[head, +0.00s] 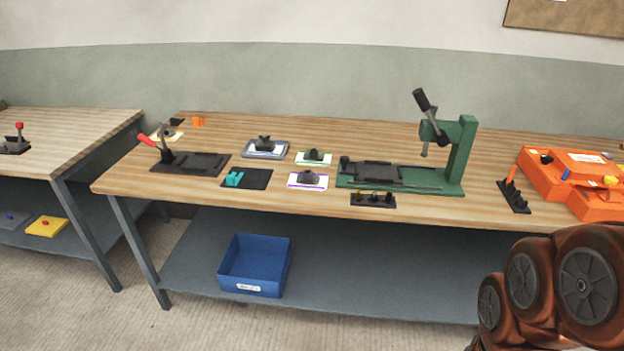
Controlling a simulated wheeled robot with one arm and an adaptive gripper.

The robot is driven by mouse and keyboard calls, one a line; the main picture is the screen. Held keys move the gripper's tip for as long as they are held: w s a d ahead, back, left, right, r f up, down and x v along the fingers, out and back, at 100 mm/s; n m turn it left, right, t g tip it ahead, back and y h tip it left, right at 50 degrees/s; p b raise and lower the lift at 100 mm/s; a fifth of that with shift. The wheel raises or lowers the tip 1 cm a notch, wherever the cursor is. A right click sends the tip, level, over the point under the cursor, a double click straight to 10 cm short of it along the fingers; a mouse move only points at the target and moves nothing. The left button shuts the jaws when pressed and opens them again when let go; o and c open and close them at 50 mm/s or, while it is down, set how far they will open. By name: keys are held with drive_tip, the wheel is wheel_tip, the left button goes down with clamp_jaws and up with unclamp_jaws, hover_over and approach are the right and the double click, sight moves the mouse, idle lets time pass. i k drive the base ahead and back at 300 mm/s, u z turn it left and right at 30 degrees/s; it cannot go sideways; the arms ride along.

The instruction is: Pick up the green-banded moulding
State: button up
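The green-banded moulding (325,161) lies on the wooden bench near its middle. It is a small white plate with a green edge and a dark raised piece on top. A similar plate with a purple edge (295,182) lies just in front of it. My gripper is not in view. Only reddish-brown links of my arm show at the lower right, apart from the bench things.
A green press (462,155) stands close to the moulding's right. A grey tray (281,155) lies at its left, and a red-handled clamp fixture (190,163) farther left. Orange cases (570,180) sit at the right. A blue bin (255,267) is on the lower shelf.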

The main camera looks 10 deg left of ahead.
sight(313, 157)
drive_tip(key=k, duration=0.6)
drive_tip(key=u, duration=0.45)
drive_tip(key=i, duration=1.4)
drive_tip(key=z, duration=0.45)
